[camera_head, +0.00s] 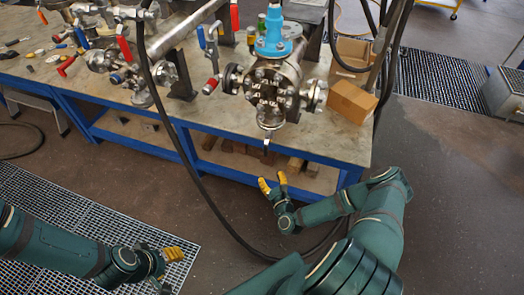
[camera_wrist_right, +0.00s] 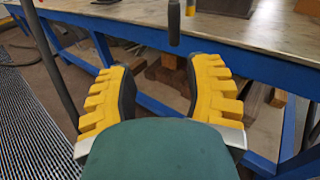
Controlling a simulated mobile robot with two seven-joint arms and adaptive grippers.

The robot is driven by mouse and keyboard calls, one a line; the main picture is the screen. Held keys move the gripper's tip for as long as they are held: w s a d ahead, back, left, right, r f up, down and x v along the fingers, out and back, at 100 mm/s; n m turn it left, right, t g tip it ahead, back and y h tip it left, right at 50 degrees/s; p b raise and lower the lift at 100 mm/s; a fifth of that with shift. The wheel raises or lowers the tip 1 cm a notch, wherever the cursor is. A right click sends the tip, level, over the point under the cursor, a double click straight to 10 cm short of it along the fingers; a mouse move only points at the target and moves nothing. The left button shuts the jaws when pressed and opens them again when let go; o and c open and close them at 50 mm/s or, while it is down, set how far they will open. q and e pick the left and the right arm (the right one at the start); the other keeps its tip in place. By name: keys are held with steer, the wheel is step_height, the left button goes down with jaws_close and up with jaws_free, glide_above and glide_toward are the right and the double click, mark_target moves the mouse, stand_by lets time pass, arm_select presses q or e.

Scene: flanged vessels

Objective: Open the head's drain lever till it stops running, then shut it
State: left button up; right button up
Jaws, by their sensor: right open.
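The flanged metal head (camera_head: 272,85) with a blue fitting (camera_head: 275,38) on top stands near the bench's front edge. A small dark-tipped lever (camera_head: 266,146) hangs below its front, over the bench edge; it looks like the drain lever. In the right wrist view a dark lever end (camera_wrist_right: 174,22) hangs at the top, beyond my fingers. My right gripper (camera_head: 272,180) is open and empty, below and apart from the lever. It also shows in the wrist view (camera_wrist_right: 158,68). My left gripper (camera_head: 172,254) is low at the left, over the floor grating; its opening is unclear. No running liquid is visible.
The blue-framed bench (camera_head: 225,130) carries other pipework with red-handled valves (camera_head: 124,47). A cardboard box (camera_head: 352,101) stands right of the head. A black hose (camera_head: 185,165) loops down in front of the bench.

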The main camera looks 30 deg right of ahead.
mark_target(266, 152)
steer(key=shift+m+h, duration=0.7)
steer(key=shift+m, duration=0.2)
steer(key=x, duration=0.4)
steer(key=d+b+x, duration=0.1)
steer(key=x, duration=0.8)
steer(key=shift+w+d, duration=0.15)
steer(key=shift+d, duration=0.15)
jaws_close()
